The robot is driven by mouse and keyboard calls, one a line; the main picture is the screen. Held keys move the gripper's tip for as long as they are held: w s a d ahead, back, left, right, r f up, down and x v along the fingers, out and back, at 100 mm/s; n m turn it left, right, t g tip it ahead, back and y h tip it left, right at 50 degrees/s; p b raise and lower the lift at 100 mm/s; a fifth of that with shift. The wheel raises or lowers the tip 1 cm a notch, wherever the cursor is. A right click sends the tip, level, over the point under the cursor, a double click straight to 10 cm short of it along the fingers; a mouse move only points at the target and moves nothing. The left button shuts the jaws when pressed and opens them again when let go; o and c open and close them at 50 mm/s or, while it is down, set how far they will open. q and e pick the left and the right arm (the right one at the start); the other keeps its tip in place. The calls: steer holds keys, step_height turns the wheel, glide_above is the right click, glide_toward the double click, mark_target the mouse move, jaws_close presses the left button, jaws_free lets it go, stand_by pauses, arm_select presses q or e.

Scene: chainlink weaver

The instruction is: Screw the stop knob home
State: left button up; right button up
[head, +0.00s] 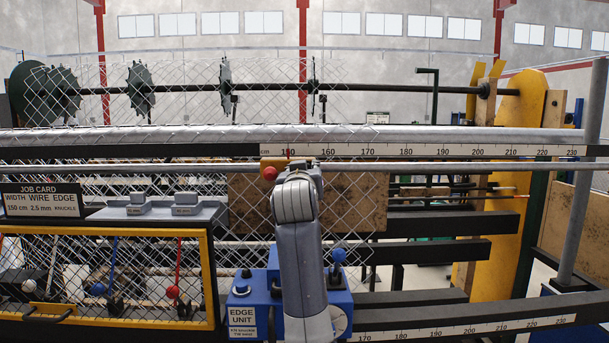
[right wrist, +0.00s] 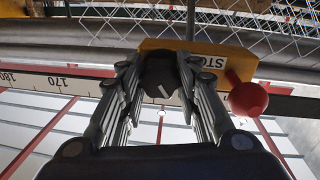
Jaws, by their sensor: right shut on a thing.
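The stop is a yellow block (right wrist: 210,58) with partly hidden "STOP" lettering, on the scaled rail. A dark round stop knob (right wrist: 160,76) with a white mark line sits at its front. My right gripper (right wrist: 161,85) is shut on the knob, one finger at each side. A red ball handle (right wrist: 248,99) sticks out beside the block. My right arm hides the knob and fingertips there. How far the knob is screwed in cannot be told. My left gripper is not in view.
The scaled rail (head: 450,151) runs across, with a tube (head: 430,168) just below it. Wire mesh (head: 345,205) hangs behind my arm. The blue edge unit (head: 243,299) stands below, and a yellow-framed guard (head: 110,233) is at the left.

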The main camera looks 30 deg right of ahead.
steer(key=shift+f, duration=0.25)
stand_by(0.3)
steer(key=o, duration=0.9)
steer(key=shift+o, duration=1.1)
steer(key=shift+r, duration=0.1)
steer(key=shift+a, duration=0.1)
steer(key=v, duration=1.2)
steer(key=shift+r, duration=0.1)
